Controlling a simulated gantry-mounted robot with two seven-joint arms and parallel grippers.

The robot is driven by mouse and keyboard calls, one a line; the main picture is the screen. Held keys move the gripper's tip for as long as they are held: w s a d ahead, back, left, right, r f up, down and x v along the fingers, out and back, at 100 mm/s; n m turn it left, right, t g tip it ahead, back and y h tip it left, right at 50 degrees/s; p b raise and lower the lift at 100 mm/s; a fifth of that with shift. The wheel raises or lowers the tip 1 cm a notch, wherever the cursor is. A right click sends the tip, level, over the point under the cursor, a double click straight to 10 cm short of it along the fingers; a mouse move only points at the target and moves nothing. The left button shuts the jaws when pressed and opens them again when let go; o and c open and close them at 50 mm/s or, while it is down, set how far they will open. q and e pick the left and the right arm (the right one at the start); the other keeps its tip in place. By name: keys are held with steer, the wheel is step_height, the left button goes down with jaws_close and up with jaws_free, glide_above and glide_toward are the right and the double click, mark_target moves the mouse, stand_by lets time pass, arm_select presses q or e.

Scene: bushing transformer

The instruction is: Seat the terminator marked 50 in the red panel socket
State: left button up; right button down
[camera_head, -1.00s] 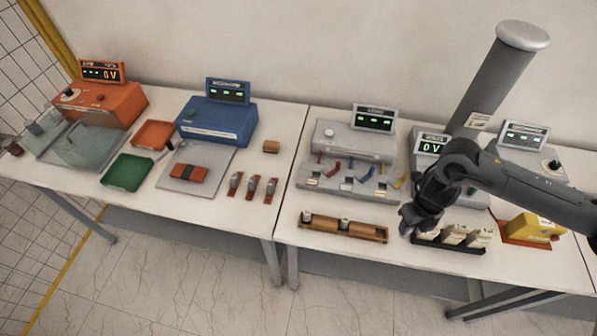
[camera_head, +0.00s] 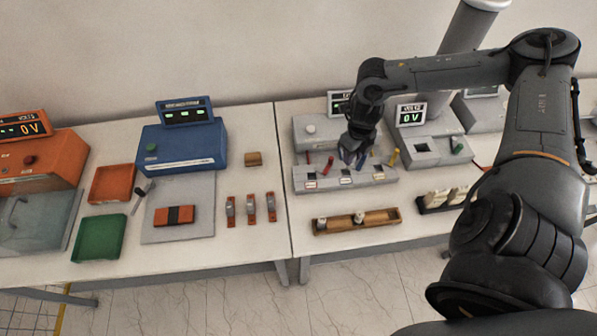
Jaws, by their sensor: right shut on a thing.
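My right gripper (camera_head: 352,155) is over the grey panel (camera_head: 305,176), at its middle. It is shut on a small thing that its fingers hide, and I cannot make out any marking. A blue piece (camera_head: 364,160) shows right beside the fingers. A red piece (camera_head: 328,166) stands to the left on the panel and a yellow one (camera_head: 394,157) to the right. Small white labels run along the panel's front. I cannot read a 50 anywhere. My left gripper is not in view.
A wooden tray (camera_head: 385,221) with small pale pieces lies in front of the panel. A black rack (camera_head: 430,208) with white blocks is partly behind my right arm. A grey box with a 0V display (camera_head: 410,115) stands right of the panel.

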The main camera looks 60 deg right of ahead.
steer(key=shift+w+a+f+p, duration=0.3)
steer(key=shift+w+a+f, duration=0.5)
steer(key=shift+w+f, duration=0.95)
steer(key=shift+w+a+f+p, duration=0.35)
steer(key=shift+w+a+f, duration=0.5)
steer(key=shift+w+f, duration=0.9)
steer(key=shift+w+a+f+p, duration=0.3)
steer(key=shift+w+a+f, duration=0.5)
steer(key=shift+w+f, duration=0.95)
steer(key=shift+f, duration=0.15)
steer(key=shift+f, duration=0.1)
steer(key=shift+f, duration=0.15)
steer(key=c, duration=0.9)
jaws_free()
steer(key=shift+r, duration=0.2)
